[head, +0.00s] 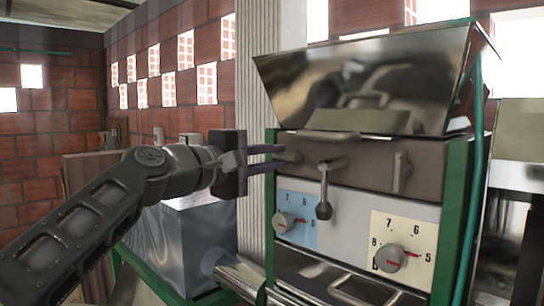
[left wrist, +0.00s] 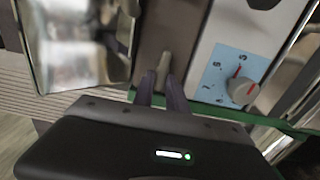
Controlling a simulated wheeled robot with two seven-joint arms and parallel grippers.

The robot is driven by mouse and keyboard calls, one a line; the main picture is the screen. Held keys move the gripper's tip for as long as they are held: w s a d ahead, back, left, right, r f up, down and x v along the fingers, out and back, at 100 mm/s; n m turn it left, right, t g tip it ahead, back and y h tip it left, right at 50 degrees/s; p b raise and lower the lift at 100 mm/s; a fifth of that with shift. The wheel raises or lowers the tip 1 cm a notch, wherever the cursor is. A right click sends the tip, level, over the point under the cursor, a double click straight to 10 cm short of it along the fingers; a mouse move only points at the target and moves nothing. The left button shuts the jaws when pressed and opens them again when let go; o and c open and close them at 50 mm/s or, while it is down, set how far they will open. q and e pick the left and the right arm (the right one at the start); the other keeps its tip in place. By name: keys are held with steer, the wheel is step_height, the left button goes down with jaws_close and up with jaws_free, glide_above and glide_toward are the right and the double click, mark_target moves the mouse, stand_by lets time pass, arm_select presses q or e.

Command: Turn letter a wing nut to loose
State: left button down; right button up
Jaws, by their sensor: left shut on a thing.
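A grey wing nut (head: 291,156) sits at the left end of the brown front panel of the pulper (head: 360,165). My left gripper (head: 278,158) reaches it from the left, its two dark fingers one above the other, shut on this wing nut. In the left wrist view the nut (left wrist: 163,66) stands between the fingertips (left wrist: 161,82). A second wing nut (head: 403,172) stands upright at the right end of the panel, apart from the gripper. No letter is readable beside either nut. My right gripper is not in view.
A lever with a dark ball knob (head: 324,210) hangs between the nuts. Below are a dial on a blue plate (head: 284,221) and one on a cream plate (head: 391,257). A metal hopper (head: 365,75) is above. A grey machine housing (head: 180,245) stands at lower left.

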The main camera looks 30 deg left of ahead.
arm_select(q)
steer(key=c, duration=1.4)
jaws_free()
steer(key=shift+o, duration=0.2)
steer(key=shift+s+a+b, duration=0.25)
steer(key=shift+s+b, duration=0.05)
steer(key=shift+s, duration=0.2)
steer(key=b+v, duration=0.2)
steer(key=v, duration=0.4)
steer(key=shift+s, duration=0.35)
steer(key=shift+a, duration=0.15)
